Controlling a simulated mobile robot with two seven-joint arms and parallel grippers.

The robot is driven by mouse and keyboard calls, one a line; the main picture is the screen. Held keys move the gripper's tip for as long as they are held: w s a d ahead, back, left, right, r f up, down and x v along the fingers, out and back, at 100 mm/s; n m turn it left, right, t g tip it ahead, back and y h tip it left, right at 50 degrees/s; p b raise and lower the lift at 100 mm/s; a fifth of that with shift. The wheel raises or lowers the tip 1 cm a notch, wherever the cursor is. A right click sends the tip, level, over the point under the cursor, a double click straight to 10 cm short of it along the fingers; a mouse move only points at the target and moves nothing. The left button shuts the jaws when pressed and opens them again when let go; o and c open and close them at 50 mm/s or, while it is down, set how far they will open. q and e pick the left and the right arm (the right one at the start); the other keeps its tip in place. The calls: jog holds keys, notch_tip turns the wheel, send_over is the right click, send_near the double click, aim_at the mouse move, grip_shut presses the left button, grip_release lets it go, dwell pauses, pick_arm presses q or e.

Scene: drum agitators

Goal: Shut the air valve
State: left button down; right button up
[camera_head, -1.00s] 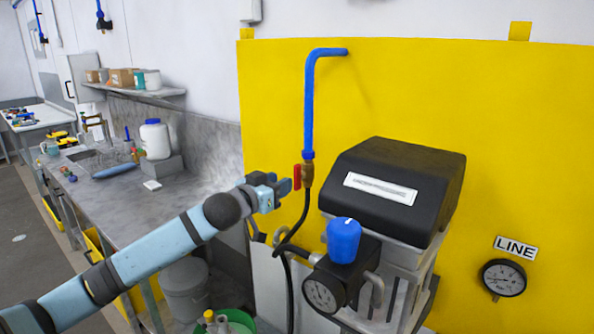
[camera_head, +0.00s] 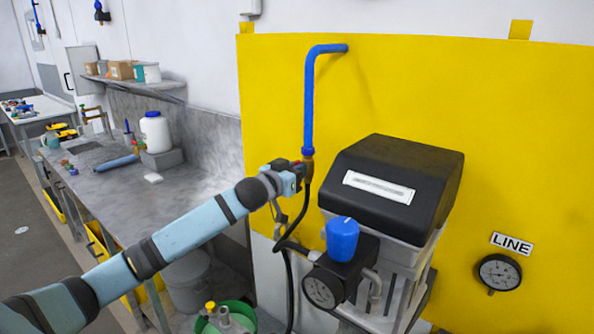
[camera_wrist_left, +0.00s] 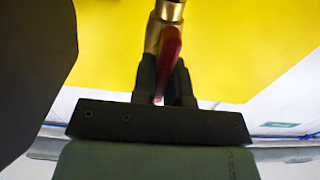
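The air valve is a brass fitting (camera_head: 307,168) at the lower end of the blue pipe, in front of the yellow panel. Its brass body (camera_wrist_left: 170,10) also shows at the top of the left wrist view. The red valve handle (camera_wrist_left: 169,48) hangs below the body there, between my gripper's two dark fingers. My left gripper (camera_head: 297,172) is at the valve in the head view, with its fingers close together on both sides of the handle; it looks shut on it. Little of the handle shows in the head view. My right gripper is not in view.
The blue pipe (camera_head: 309,105) rises above the valve. A black hose (camera_head: 290,244) hangs below. To the right stand a black-topped machine (camera_head: 410,165), a blue knob (camera_head: 342,240) and a gauge (camera_head: 322,289). A grey bench (camera_head: 125,195) lies left.

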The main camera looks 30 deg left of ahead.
pick_arm(q)
jog(key=shift+m, duration=0.3)
jog(key=m+p, duration=0.1)
jog(key=m, duration=0.2)
jog(key=shift+d+m+p, duration=0.2)
jog(key=shift+m+p, duration=0.15)
jog(key=shift+m, duration=0.05)
jog(key=m, duration=0.4)
jog(key=m+p, duration=0.1)
jog(key=m, duration=0.4)
jog(key=f+m+p, duration=0.1)
jog(key=m, duration=0.3)
jog(key=shift+d+m, duration=0.3)
jog(key=shift+d, duration=0.05)
jog(key=c, duration=1.2)
grip_release()
jog(key=shift+o, duration=0.3)
